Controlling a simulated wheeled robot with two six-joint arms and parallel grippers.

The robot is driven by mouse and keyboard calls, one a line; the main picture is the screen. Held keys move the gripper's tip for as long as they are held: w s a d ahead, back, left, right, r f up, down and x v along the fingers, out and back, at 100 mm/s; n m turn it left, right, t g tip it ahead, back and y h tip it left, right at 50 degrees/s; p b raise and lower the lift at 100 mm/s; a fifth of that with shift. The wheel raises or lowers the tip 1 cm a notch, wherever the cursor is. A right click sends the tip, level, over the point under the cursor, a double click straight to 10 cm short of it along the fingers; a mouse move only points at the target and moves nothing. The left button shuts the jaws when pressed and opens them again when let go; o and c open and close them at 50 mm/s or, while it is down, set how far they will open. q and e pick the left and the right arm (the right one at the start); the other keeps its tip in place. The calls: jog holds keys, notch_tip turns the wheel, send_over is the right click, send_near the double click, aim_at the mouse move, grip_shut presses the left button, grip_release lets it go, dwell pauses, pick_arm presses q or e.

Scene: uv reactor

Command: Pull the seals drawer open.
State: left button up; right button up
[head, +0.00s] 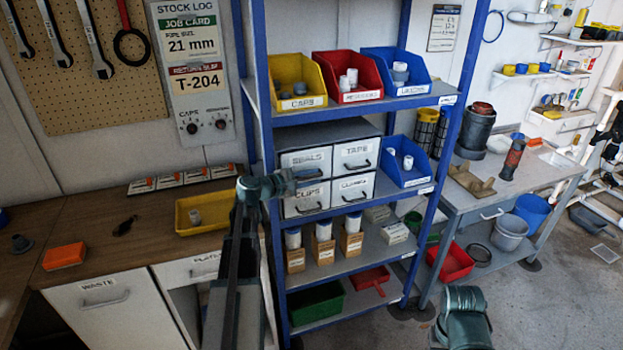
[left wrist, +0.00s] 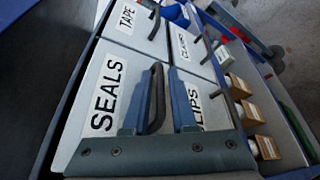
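The seals drawer (head: 305,159) is the upper left of the grey drawers in the blue shelf rack. Its front looks closed, flush with its neighbours. Its label and dark bar handle (left wrist: 156,98) show in the left wrist view. My left gripper (head: 291,180) is in front of the drawer in the head view. In the left wrist view its two blue fingers (left wrist: 160,102) stand apart, with the handle between them in the picture. A gap shows beside the handle; I cannot tell how deep the fingers reach. Only a teal part of my right arm shows; its fingers are not visible.
The tape drawer (head: 357,154) is to the right, the clips drawer (head: 306,198) directly below. Yellow (head: 299,101), red and blue bins stand on the shelf above. A wooden bench (head: 120,255) with a yellow tray (head: 183,222) is on the left.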

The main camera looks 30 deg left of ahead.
pick_arm(q)
jog(key=shift+c, duration=0.2)
grip_shut()
dwell(1.1)
